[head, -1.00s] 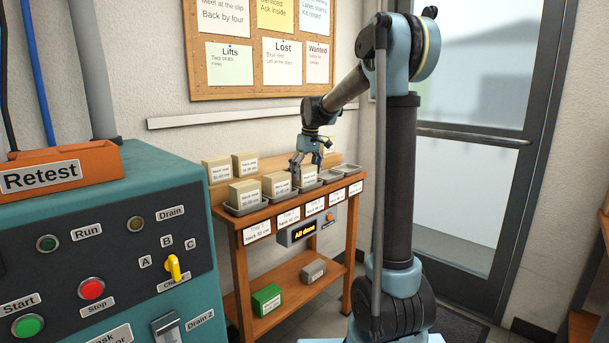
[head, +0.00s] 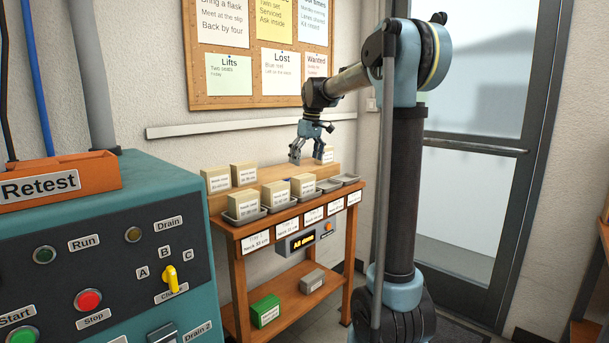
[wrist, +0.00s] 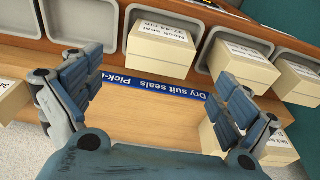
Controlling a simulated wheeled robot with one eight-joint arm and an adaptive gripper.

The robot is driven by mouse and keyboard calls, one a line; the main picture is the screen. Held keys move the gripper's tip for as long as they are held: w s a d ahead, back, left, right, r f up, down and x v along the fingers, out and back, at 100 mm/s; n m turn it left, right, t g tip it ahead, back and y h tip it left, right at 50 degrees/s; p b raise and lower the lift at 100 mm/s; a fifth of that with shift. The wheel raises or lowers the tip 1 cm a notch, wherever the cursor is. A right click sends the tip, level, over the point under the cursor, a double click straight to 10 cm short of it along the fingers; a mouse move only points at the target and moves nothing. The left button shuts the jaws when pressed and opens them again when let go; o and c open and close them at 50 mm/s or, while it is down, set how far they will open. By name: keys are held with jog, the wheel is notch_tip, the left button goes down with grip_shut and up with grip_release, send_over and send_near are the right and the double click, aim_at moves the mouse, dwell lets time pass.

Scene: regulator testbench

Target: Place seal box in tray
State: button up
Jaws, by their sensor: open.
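Beige seal boxes with white labels stand on the wooden bench. Three sit in grey trays: the left box (head: 242,201), the middle box (head: 275,190) and the right box (head: 303,186). The right one also shows in the wrist view (wrist: 162,47), upright in its tray. Two trays to its right are empty, the nearer empty tray (head: 329,186) and the end tray (head: 347,179). My gripper (head: 306,159) is open and empty above the back of the bench, clear of the boxes. Its fingers (wrist: 155,97) are wide apart in the wrist view, with bare wood between them.
On the raised back ledge stand two boxes at left (head: 217,181) (head: 244,174) and one box at right (head: 327,156). A display (head: 303,240) reading "All done" hangs on the bench front. The lower shelf holds a green box (head: 265,311) and a grey box (head: 312,281).

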jog(key=shift+s+d+r, duration=0.15)
jog(key=shift+r, duration=1.3)
jog(key=shift+s+d, duration=0.15)
jog(key=shift+s, duration=0.1)
jog(key=s+d+f+m, duration=0.2)
jog(key=s+d+f, duration=0.15)
jog(key=s, duration=0.35)
jog(key=s+d+f+m, duration=0.1)
jog(key=s+d+f, duration=0.25)
jog(key=s, duration=0.45)
jog(key=s+d+f+m, duration=0.2)
jog(key=s+d+f, duration=0.15)
jog(key=s, duration=0.35)
jog(key=s+d+f+m, duration=0.2)
jog(key=s+f, duration=0.6)
jog(key=f, duration=0.1)
jog(key=s+d+f+m+t+h, duration=0.1)
jog(key=s+d+f, duration=0.2)
jog(key=s+f, duration=0.5)
jog(key=shift+s+f+m, duration=0.4)
jog(key=shift+s, duration=0.35)
jog(key=shift+a, duration=0.1)
